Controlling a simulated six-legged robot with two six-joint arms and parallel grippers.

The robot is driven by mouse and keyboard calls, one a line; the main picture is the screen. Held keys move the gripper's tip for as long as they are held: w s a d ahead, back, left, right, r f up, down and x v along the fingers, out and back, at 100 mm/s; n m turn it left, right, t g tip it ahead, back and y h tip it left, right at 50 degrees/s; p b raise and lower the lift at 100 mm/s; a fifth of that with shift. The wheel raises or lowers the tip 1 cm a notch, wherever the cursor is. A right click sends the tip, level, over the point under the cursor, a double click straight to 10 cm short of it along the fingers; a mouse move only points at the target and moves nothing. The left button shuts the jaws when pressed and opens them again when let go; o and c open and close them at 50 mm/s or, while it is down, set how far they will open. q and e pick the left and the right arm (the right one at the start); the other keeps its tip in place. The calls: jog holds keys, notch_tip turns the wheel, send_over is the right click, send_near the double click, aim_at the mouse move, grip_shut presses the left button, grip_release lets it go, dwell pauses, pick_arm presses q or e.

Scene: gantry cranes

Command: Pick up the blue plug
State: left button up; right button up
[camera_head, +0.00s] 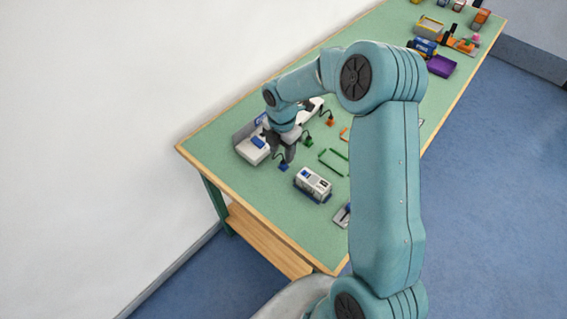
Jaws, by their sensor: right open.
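The blue plug (283,167) sits on the green table top near its left end, with a dark cord rising from it. My right gripper (287,152) points down just above and behind the plug and is open. From this view I cannot tell whether its fingers are around the plug or only beside it. My right arm reaches in from the lower right and hides part of the table. My left gripper is not in view.
A white box with a blue part (252,150) stands left of the gripper. A green plug (308,142) and an orange plug (330,121) are to the right. A white-and-blue device (312,184) stands in front. A purple bin (441,66) is farther back.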

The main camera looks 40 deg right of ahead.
aim_at(283, 161)
notch_tip(283, 161, down, 5)
jog(key=shift+s+d, duration=0.1)
jog(key=shift+d, duration=0.05)
jog(key=shift+s+r, duration=0.1)
grip_shut()
